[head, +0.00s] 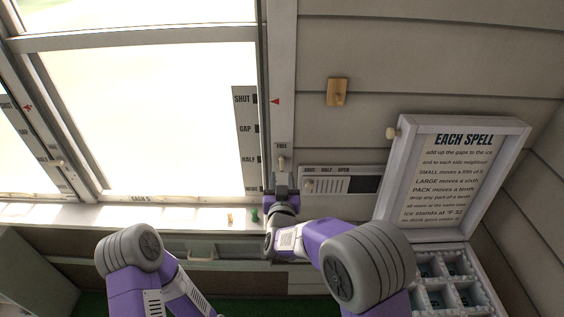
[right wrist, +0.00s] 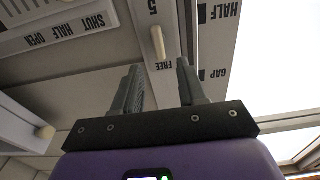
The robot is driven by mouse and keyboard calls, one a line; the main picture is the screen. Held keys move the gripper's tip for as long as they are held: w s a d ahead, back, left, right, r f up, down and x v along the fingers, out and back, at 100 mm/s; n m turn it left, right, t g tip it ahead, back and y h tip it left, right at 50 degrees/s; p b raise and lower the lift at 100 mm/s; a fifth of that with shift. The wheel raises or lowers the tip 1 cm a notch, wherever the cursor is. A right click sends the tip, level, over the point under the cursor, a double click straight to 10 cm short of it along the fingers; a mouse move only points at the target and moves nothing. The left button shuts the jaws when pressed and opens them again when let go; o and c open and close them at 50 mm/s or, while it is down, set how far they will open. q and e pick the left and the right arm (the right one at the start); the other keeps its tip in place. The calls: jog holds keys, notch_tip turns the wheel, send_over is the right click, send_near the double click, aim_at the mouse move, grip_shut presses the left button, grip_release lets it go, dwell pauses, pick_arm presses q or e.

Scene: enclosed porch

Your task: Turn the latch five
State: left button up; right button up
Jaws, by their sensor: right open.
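In the head view the lever (head: 281,163) shows just under the word FREE on the window's right post. My right gripper (head: 281,179) is just below it in the head view. In the right wrist view the right gripper (right wrist: 158,68) is open and empty, its two fingers pointing at the lever. The lever lies just beyond the fingertips, in line with the gap. My left arm shows at lower left, but its gripper does not.
A slider panel (head: 342,185) marked SHUT, HALF, OPEN is right of the post. A framed sign (head: 453,178) stands further right, above a compartment tray (head: 448,291). A wooden hook (head: 337,92) is on the wall. Small pegs stand on the sill (head: 180,216).

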aim_at(282, 164)
jog(key=w, duration=0.7)
jog(key=shift+f, duration=0.15)
grip_shut()
